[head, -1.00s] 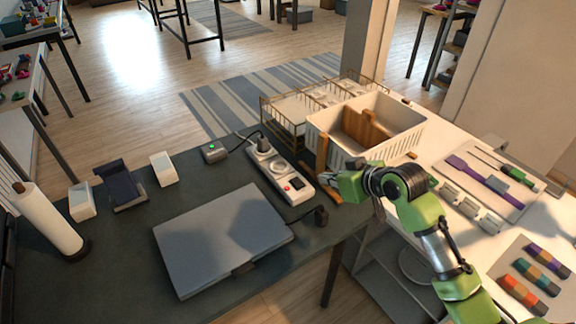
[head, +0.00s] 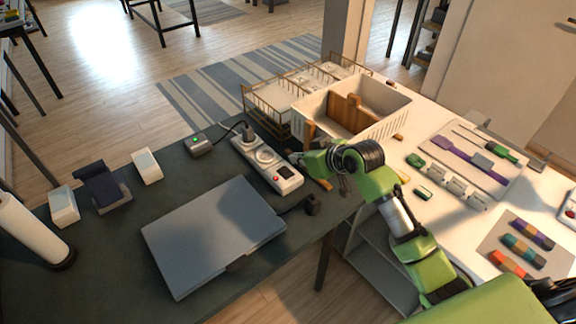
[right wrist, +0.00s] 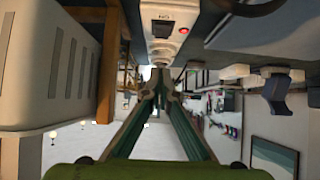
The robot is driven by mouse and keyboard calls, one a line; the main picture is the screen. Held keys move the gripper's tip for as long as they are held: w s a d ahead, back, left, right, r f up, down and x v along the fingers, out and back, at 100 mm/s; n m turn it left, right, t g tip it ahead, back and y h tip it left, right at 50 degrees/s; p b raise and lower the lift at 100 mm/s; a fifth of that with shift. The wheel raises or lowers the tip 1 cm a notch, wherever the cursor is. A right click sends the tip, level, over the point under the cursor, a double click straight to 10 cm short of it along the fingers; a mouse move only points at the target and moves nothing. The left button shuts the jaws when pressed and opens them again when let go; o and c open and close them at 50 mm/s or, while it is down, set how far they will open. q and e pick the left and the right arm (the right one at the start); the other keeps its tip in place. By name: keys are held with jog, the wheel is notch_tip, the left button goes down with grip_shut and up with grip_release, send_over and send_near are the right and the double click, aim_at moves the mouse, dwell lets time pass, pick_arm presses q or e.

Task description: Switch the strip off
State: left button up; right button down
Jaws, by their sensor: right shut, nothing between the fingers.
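The white power strip (head: 262,160) lies on the dark table, running from back left to front right. A black plug (head: 248,134) sits in its far end. Near its front end are a dark rocker switch and a red light; both show in the right wrist view on the strip (right wrist: 161,48). My right gripper (head: 302,160) is just right of the strip's front half. In the right wrist view its fingertips (right wrist: 160,76) are together and empty, in line with the strip's switch end. Whether they touch it I cannot tell. My left gripper is not in view.
A grey laptop (head: 213,235) lies left of the strip, with a loose black plug (head: 310,204) near its corner. A small box with a green light (head: 198,144) is behind.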

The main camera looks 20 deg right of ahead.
aim_at(285, 170)
jog(key=x, duration=0.4)
jog(key=shift+w+a+f, duration=0.1)
jog(key=shift+w+f, duration=0.05)
jog(key=shift+w, duration=0.15)
jog(key=f, duration=0.3)
jog(key=shift+w+f+p, duration=0.2)
jog(key=shift+p, duration=0.15)
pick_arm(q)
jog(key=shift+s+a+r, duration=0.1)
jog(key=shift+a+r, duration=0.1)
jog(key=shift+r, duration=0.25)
pick_arm(e)
jog(key=shift+f, duration=0.35)
jog(key=shift+w+a+f, duration=0.1)
jog(key=shift+f, duration=0.1)
jog(key=shift+w, duration=0.1)
jog(key=shift+w+a+r, duration=0.1)
jog(key=shift+w+a, duration=0.05)
jog(key=shift+w, duration=0.2)
jog(key=shift+w+a+r, duration=0.1)
jog(key=shift+w+r, duration=0.05)
jog(key=shift+w, duration=0.15)
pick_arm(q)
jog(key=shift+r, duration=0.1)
pick_arm(e)
jog(key=shift+r, duration=0.1)
